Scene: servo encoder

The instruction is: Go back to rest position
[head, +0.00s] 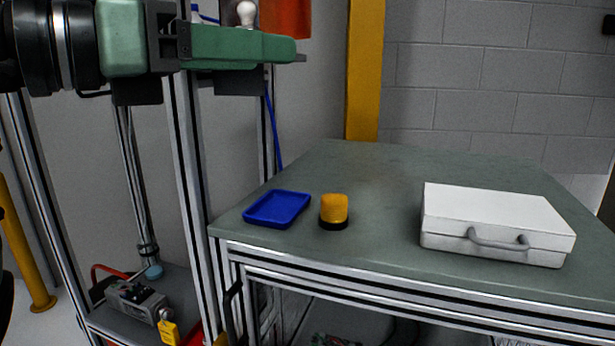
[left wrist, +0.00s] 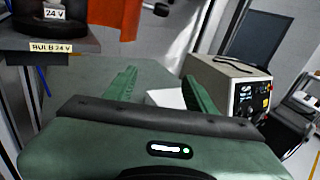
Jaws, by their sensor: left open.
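My left gripper (head: 285,52) comes in from the upper left of the head view, raised above and to the left of the green-grey table (head: 390,170). Its green fingers point right and hold nothing. The left wrist view shows the two fingers of this gripper (left wrist: 157,88) spread apart with an empty gap between them. Beyond them is part of a green-grey surface and a white object partly hidden by the right finger. My right gripper is in neither view.
A blue tray (head: 277,209), an orange dome with a black base (head: 334,210) and a white case (head: 495,222) sit on the table. A metal frame (head: 190,180) stands left. A white bulb (head: 246,13) is behind the gripper. A beige instrument box (left wrist: 225,85) is right in the wrist view.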

